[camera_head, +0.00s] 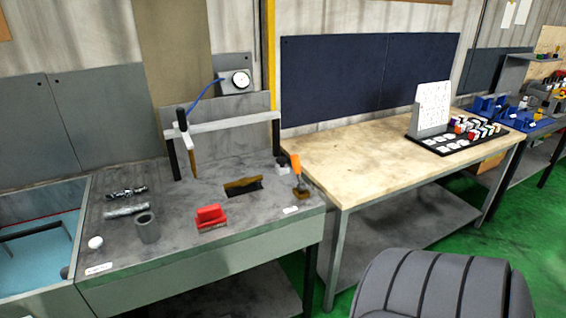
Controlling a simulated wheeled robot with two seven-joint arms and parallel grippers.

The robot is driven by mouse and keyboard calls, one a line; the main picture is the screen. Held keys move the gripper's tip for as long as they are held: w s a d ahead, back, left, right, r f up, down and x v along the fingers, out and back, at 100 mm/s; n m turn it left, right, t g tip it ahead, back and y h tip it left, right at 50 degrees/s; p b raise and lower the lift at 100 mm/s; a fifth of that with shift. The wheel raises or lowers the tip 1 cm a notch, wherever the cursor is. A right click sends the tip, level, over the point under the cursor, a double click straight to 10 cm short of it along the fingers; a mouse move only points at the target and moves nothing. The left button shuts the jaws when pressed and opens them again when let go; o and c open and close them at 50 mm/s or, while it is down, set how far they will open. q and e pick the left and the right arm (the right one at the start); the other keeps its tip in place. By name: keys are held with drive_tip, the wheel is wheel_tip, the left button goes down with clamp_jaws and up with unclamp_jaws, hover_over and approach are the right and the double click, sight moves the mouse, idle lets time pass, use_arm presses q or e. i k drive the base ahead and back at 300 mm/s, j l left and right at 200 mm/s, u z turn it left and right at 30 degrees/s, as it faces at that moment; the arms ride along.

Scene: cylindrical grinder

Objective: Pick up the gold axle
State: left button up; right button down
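A gold-brown bar (243,182) lies along the back edge of a dark slot in the grey workbench top, and looks like the gold axle. It is small here, and I cannot make out its full shape. Two silvery shaft-like parts, one darker and stepped (127,192) and one plainer (126,208), lie at the left of the same bench. Neither of my grippers is in view.
On the grey bench (180,255) stand a grey cup (147,228), a white ball (95,242), a red block (210,215) and an orange-handled brush-like tool (298,175). A wooden table (345,165) stands right. A dark padded chair back (440,285) is in front.

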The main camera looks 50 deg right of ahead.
sight(242, 182)
drive_tip(key=z, duration=1.35)
drive_tip(key=l, duration=1.05)
